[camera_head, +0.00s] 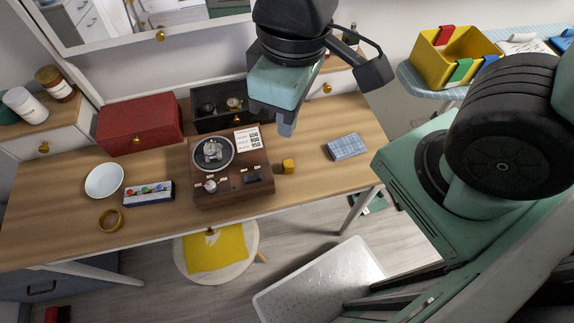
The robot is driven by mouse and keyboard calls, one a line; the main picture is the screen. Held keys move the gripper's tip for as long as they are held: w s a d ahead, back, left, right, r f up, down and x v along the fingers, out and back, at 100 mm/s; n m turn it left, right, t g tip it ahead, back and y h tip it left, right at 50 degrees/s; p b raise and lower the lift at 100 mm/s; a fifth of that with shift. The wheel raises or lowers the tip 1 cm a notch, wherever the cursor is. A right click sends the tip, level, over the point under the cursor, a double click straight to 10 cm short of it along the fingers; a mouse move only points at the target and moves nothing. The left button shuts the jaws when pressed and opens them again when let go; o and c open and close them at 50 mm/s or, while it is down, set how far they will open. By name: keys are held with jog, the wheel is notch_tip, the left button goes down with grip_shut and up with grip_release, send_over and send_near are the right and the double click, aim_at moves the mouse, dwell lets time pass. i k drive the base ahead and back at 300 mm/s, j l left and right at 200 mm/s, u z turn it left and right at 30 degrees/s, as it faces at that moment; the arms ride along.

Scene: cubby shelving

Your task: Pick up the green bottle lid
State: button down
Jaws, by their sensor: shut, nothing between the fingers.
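I cannot clearly make out a green bottle lid. A dark green rounded thing (7,115) is cut off by the left edge, on the left drawer unit; I cannot tell whether it is the lid. Beside it stand a white bottle (25,106) and a brown jar (55,84) with a pale label. My gripper (286,129) points down over the right-middle part of the desk, behind the yellow cube. It is shut and empty, far to the right of the bottles.
The wooden desk (325,190) holds a red box (140,124), a dark open box (221,104), a brown record-player-like device (231,185), a white bowl (104,180), a yellow cube (288,166) and a blue patterned box (347,147). A mirror (140,20) stands behind.

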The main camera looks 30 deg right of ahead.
aim_at(288, 166)
jog(key=k+u, duration=0.2)
jog(key=u, duration=0.2)
jog(key=k+u, duration=0.15)
jog(key=u, duration=0.2)
jog(key=k+u, duration=0.2)
jog(key=u, duration=0.2)
